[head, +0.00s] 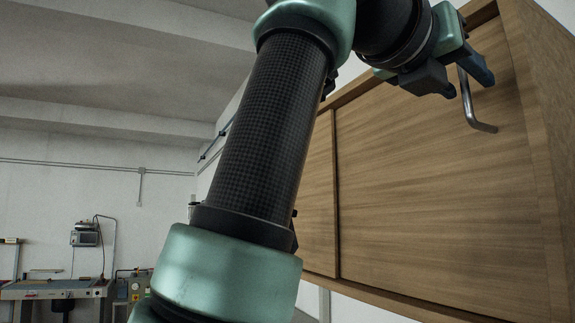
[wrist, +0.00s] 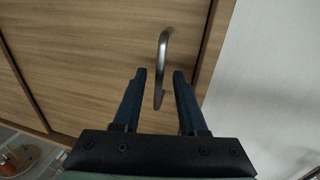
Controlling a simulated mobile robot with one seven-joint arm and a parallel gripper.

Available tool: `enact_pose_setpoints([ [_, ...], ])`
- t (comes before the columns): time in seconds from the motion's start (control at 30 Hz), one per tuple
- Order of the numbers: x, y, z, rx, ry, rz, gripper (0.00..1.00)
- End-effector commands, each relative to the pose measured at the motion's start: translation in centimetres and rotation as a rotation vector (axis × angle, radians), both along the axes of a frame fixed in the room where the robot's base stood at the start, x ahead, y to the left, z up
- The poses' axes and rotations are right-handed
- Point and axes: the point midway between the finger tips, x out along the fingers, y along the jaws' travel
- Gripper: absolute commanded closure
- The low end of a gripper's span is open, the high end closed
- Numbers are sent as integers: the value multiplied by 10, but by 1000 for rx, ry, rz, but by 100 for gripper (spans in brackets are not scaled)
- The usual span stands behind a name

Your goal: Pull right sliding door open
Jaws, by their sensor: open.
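The right sliding door (head: 430,180) is a wooden panel on a wall cabinet, and it also fills much of the wrist view (wrist: 100,50). Its metal bar handle (head: 468,100) is near the door's right edge. In the wrist view the handle (wrist: 163,60) reaches down between my two fingertips, with a gap on either side. My gripper (head: 468,84) is open around the handle's upper part in the head view, and it also shows open in the wrist view (wrist: 160,75). The door looks shut, its left edge meeting the left door (head: 318,200).
The cabinet's right side wall (head: 553,110) stands close to the handle. White wall (wrist: 265,80) lies beyond it in the wrist view. A workbench (head: 55,288) with equipment is far off at the lower left. My arm hides part of the left door.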

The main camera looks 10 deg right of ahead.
Motion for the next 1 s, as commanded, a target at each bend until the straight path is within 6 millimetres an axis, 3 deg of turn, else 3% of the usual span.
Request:
enact_pose_setpoints([
  [0.17,6,-11,0,-1,1,-1,58],
  [0.43,7,-12,-1,0,0,-1,58],
  [0.67,6,-12,-1,0,0,-1,98],
  [1.0,6,-11,-1,0,0,-1,100],
])
